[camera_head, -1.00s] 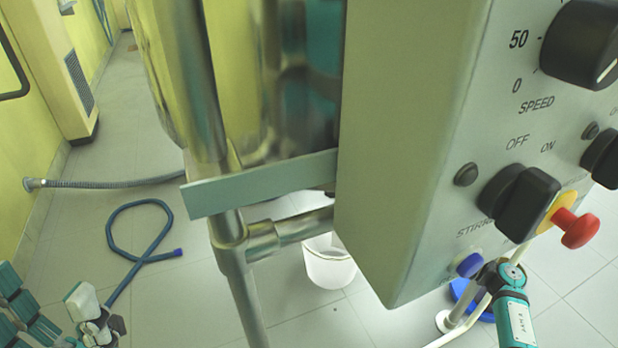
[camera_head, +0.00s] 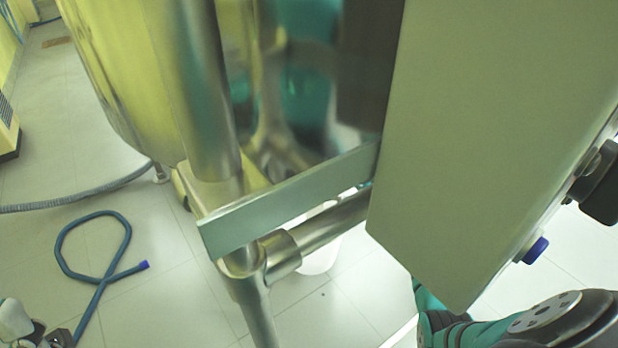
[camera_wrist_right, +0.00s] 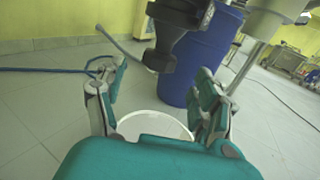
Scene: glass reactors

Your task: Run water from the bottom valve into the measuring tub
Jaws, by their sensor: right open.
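A dark valve-like fitting (camera_wrist_right: 178,32), likely the bottom valve, hangs at the top middle of the right wrist view. My right gripper (camera_wrist_right: 162,68) is open, its fingers apart on either side below the fitting; I cannot tell any contact. The white tub's rim (camera_wrist_right: 152,112) shows below, partly hidden by the gripper's body. In the head view, the tub (camera_head: 318,262) stands on the floor, mostly hidden behind a steel pipe. My left gripper (camera_head: 25,325) is cut off at the lower left, its jaws unclear. No water is visible.
The control box (camera_head: 480,130) fills the right of the head view, above my right arm. Steel frame pipes (camera_head: 325,225) cross the middle. A blue hose (camera_head: 66,265) lies looped on the floor. A blue drum (camera_wrist_right: 205,55) stands behind the fitting.

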